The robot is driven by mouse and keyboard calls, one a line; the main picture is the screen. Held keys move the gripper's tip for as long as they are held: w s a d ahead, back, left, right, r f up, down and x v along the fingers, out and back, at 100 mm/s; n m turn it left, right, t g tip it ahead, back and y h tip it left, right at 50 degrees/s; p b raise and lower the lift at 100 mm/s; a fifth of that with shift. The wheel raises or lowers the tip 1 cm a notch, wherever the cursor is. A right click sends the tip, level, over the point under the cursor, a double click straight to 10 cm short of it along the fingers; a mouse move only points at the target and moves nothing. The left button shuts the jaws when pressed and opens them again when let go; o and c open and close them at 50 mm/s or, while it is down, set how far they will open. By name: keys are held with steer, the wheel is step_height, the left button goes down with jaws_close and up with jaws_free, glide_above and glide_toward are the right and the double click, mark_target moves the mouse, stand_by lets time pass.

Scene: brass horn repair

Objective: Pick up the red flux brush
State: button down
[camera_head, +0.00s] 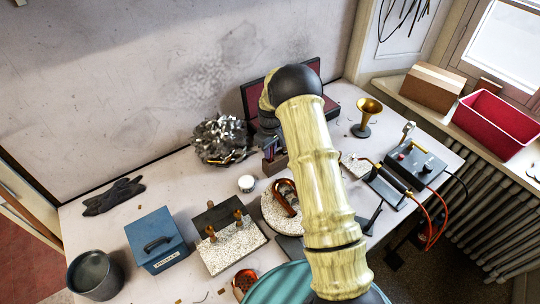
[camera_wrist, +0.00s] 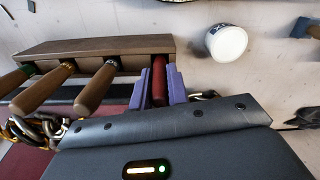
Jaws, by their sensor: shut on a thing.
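The red flux brush (camera_wrist: 159,79) shows in the wrist view as a short red handle between the two purple fingers of my gripper (camera_wrist: 160,88). My gripper is shut on it. The handle is at the right end of a wooden rack (camera_wrist: 95,47), and its lower end is hidden, so I cannot tell whether it is still seated there. Several brown wooden handles (camera_wrist: 96,86) stand in the same rack to the left. In the head view, my gripper (camera_head: 270,148) is small beside the rack (camera_head: 274,165), partly behind my arm, and the brush cannot be made out.
A white jar (camera_wrist: 226,42) stands just right of the rack in the wrist view. In the head view, a heap of shiny metal (camera_head: 221,140) lies left of my gripper.

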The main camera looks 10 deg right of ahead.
step_height(320, 180, up, 9)
steer(key=b, duration=0.3)
steer(key=shift+r, duration=0.5)
steer(key=shift+d, duration=0.1)
